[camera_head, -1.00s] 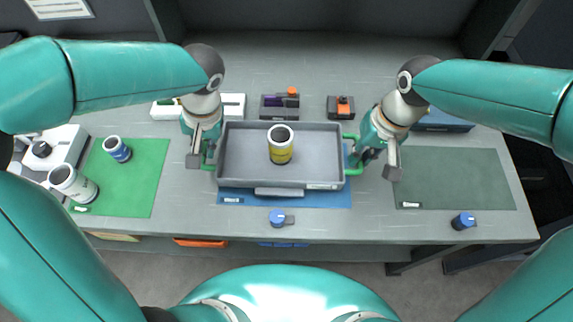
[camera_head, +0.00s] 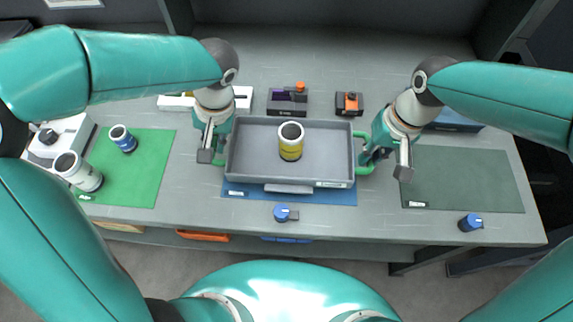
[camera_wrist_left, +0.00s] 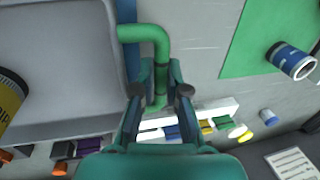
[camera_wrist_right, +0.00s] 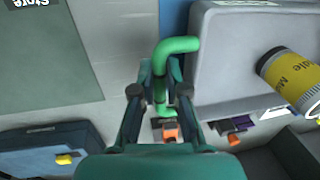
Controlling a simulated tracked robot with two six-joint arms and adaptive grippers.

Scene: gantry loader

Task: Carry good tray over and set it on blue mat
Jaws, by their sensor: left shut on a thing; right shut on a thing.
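The grey tray (camera_head: 250,165) is over the blue mat (camera_head: 240,195), whose near strip shows in front of it. I cannot tell whether the tray touches the mat. A yellow-banded canister (camera_head: 290,146) stands upright inside it. My left gripper (camera_head: 215,158) is shut on the tray's left green handle, which also shows in the left wrist view (camera_wrist_left: 155,40). My right gripper (camera_head: 366,160) is shut on the right green handle, seen in the right wrist view (camera_wrist_right: 172,47). The tray looks roughly level.
A dark green mat (camera_head: 460,180) at right is empty. Small devices (camera_head: 288,100) stand behind the tray. A blue knob (camera_head: 283,213) is in front.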

